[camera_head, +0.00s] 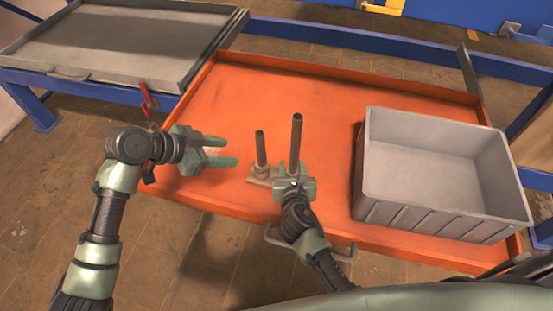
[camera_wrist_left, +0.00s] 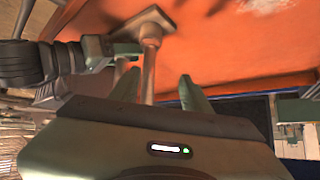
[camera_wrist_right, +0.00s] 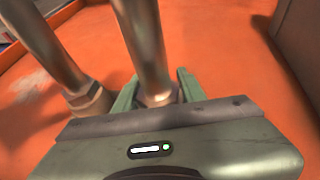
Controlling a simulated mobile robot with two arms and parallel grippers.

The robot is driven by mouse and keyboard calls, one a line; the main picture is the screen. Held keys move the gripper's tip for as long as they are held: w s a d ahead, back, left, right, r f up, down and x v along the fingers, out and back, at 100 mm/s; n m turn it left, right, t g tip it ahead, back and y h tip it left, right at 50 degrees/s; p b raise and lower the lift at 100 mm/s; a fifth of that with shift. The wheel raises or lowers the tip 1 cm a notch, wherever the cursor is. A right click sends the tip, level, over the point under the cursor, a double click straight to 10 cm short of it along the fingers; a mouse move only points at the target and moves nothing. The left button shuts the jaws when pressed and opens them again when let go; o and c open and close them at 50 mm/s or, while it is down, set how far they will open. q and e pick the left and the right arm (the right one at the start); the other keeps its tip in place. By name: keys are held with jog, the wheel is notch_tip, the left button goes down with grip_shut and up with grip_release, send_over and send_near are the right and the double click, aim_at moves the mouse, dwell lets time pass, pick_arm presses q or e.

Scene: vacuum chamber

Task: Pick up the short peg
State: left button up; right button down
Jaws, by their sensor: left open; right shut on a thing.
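The short peg (camera_head: 260,149) stands upright in a collar on a base plate (camera_head: 259,182) in the head view. The taller peg (camera_head: 296,145) stands just right of it. My left gripper (camera_head: 231,151) is open and empty, a little left of the short peg and apart from it. In the left wrist view, a peg (camera_wrist_left: 148,75) shows between my left fingers. My right gripper (camera_head: 294,186) is shut around the lower part of the taller peg. In the right wrist view, the taller peg (camera_wrist_right: 144,45) is between the fingers and the short peg (camera_wrist_right: 45,45) is beside it at left.
A grey bin (camera_head: 440,211) stands on the right of the orange table (camera_head: 330,85) and looks empty. A grey tray table (camera_head: 110,45) stands at the back left. The orange surface behind the pegs is clear.

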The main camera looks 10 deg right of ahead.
pick_arm(q)
jog(key=w+a+f+m+t+y, duration=0.1)
jog(key=a+f+y, duration=0.1)
jog(key=w+a+f+m+t+y, duration=0.1)
jog(key=f+t+y, duration=0.1)
jog(key=w+a+f+m+t+y, duration=0.1)
jog(key=w+a+f+m+t, duration=0.1)
jog(key=f, duration=0.1)
jog(key=shift+a+y, duration=0.35)
jog(key=shift+y, duration=0.05)
jog(key=shift+w+a+m+t+y, duration=0.25)
jog(key=shift+a+m+t+y, duration=0.1)
jog(key=shift+m+t, duration=0.45)
jog(key=m+t, duration=0.1)
jog(key=m, duration=0.1)
jog(key=m+t+h, duration=0.5)
jog(key=m+h, duration=0.1)
jog(key=m, duration=1.3)
send_near(260, 148)
jog(key=x, duration=0.3)
jog(key=shift+g, duration=0.3)
jog(key=x, duration=0.6)
jog(key=shift+r, duration=0.2)
jog(key=x, duration=0.5)
jog(key=shift+w+a+r, duration=0.15)
jog(key=shift+w+r, duration=0.05)
jog(key=shift+r, duration=0.15)
